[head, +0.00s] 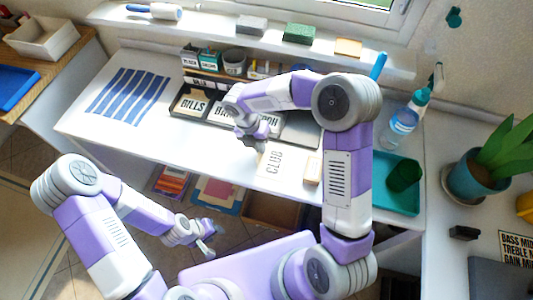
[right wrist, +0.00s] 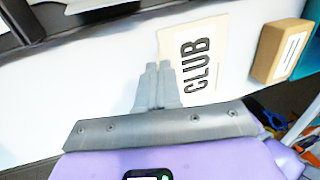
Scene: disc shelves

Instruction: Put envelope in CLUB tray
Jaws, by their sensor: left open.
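A cream envelope (head: 277,163) marked CLUB is at the front of the white desk, below my right gripper (head: 255,141). It shows large in the right wrist view (right wrist: 207,62). There my right gripper's fingers (right wrist: 158,68) are close together on its left edge and appear shut on it. A dark tray row (head: 178,110) stands behind, with a BILLS label at left and two partly covered labels; my right arm hides much of it and I cannot read a CLUB label on it. My left gripper (head: 209,238) is open and empty in front of the desk.
A spray bottle (head: 405,122) and a potted plant (head: 474,180) stand at the right. A blue-striped sheet (head: 130,95) lies at the left.

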